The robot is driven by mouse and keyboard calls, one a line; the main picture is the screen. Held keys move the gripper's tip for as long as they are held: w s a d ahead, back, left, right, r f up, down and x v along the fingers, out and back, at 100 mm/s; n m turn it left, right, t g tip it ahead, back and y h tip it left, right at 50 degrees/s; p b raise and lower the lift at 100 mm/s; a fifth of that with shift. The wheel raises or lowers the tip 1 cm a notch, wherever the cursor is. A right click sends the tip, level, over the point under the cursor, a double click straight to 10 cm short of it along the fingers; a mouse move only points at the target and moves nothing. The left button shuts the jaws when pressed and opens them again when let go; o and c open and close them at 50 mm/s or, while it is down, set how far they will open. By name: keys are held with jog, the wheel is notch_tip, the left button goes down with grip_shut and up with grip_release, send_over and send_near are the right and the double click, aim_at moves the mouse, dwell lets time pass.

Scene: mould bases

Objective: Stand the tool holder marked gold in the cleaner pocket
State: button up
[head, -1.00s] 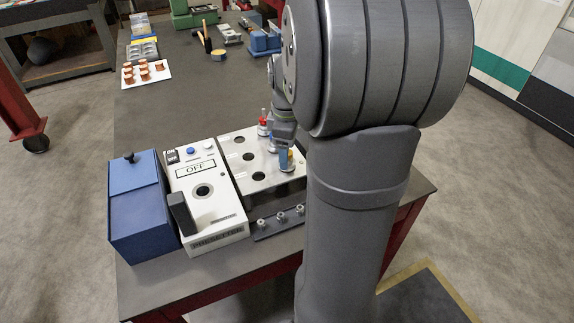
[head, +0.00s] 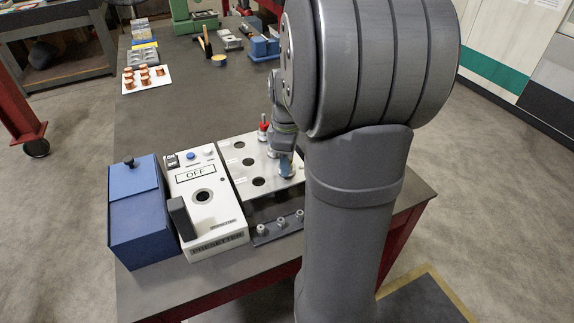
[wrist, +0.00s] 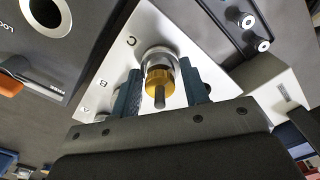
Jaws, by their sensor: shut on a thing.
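My gripper (wrist: 160,98) is shut on the tool holder with the gold band (wrist: 160,86). In the wrist view the holder sits between the blue-grey fingers, with a silver collar and a dark stud end. It is over the slanted pale plate (wrist: 190,35) beside the letter C; I cannot tell whether it is lifted clear. In the head view my gripper (head: 286,165) is at the right part of this plate (head: 286,184), and its fingers hide the gold band. The cleaner pocket is not clearly identifiable.
A red-marked holder (head: 263,128) stands on the plate behind my gripper. Left of the plate are the white presetter (head: 222,230) reading OFF, with a round opening and dark block, and a blue lidded box (head: 140,215). A dark strip with several studs (head: 279,228) lies in front.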

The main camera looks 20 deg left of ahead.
jog(key=r, duration=0.6)
jog(key=w+r, duration=0.1)
jog(key=r, duration=0.3)
jog(key=shift+w+d, duration=0.1)
jog(key=shift+d, duration=0.1)
jog(key=w+d+r+m, duration=0.2)
jog(key=w+d+m, duration=0.2)
jog(key=w+d, duration=1.5)
notch_tip(320, 180, down, 12)
jog(key=a, duration=0.1)
jog(key=shift+w+a+r, duration=0.2)
jog(key=shift+w, duration=0.15)
jog(key=o, duration=1.5)
jog(key=shift+c, duration=0.2)
notch_tip(320, 180, up, 17)
jog(key=shift+r, duration=0.2)
